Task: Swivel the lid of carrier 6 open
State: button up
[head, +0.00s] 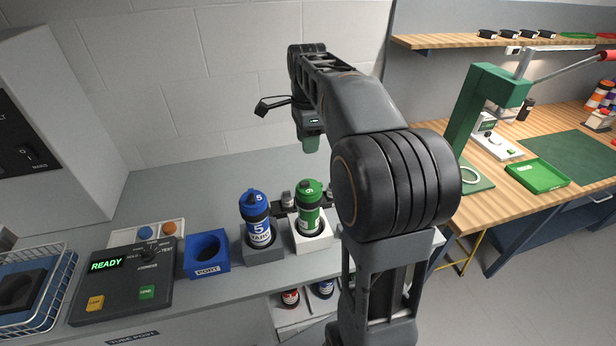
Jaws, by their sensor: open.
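Carrier 6 is the green capped tube (309,205). It stands upright in a white block holder (313,238) on the grey counter, and its lid looks closed. The number on its top reads as a 6 or a 9 at this angle. My gripper (310,145) hangs from the end of my raised arm, pointing down above and behind the green carrier in the picture. It is open and apart from the carrier, with nothing seen in it. The gap between its fingers cannot be made out from this side.
A blue carrier marked 5 (257,220) stands close left of carrier 6. Small dark fittings (287,199) sit behind both. A blue port box (207,254) and a control panel reading READY (125,275) lie further left.

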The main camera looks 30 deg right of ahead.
aim_at(307, 181)
notch_tip(307, 181, down, 13)
jog(key=shift+f+p, duration=0.1)
jog(key=shift+p, duration=0.55)
grip_shut()
